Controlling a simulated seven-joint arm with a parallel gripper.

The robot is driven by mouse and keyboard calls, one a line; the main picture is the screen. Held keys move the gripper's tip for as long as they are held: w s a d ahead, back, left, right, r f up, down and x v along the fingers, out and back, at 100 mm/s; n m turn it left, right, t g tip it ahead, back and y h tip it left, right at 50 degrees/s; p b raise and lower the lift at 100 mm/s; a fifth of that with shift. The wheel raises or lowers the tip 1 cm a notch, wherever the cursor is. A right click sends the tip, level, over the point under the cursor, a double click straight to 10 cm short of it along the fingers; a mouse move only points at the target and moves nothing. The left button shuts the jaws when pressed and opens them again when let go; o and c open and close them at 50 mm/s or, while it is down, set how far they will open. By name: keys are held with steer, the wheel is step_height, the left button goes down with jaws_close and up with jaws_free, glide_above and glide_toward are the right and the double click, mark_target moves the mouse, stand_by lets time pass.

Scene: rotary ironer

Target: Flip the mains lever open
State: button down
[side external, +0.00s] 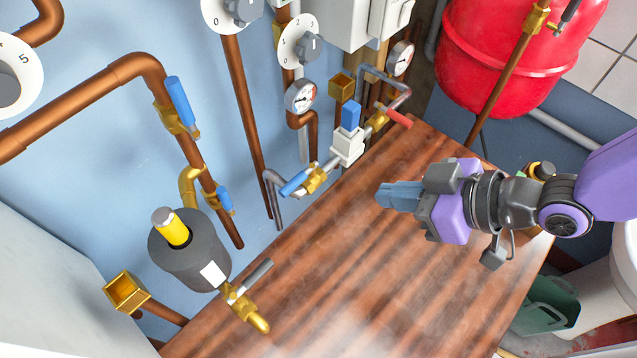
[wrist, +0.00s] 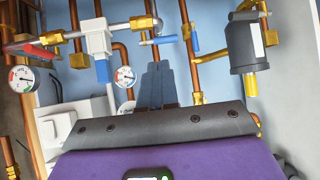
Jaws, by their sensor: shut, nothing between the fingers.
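Several valve levers show, and no readable label tells which is the mains lever. In the side view a blue lever (side external: 295,183) and a red lever (side external: 398,117) sit on brass valves along a grey pipe, either side of a white valve body with a blue top (side external: 348,140). A larger blue lever (side external: 180,101) and a small blue lever (side external: 223,198) are on the left copper pipe. A grey lever (side external: 258,272) is below the dark cylinder. My gripper (side external: 382,195) is shut and empty above the wooden top, right of the valves and touching none. It also shows in the wrist view (wrist: 157,72).
The wooden worktop (side external: 350,270) is broad and clear. The dark cylinder with a yellow top (side external: 190,252) stands at left. Gauges (side external: 300,97) and dials (side external: 299,40) are on the blue wall. A red tank (side external: 510,50) is at the back right.

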steer(key=a, duration=0.2)
glide_toward(296, 185)
steer(key=x, duration=0.6)
steer(key=shift+f+t, duration=0.3)
steer(key=shift+f, duration=0.05)
steer(key=shift+d, duration=0.1)
steer(key=shift+w+a+f, duration=0.1)
steer(key=shift+w+a, duration=0.15)
steer(key=shift+a, duration=0.4)
steer(key=shift+d, duration=0.15)
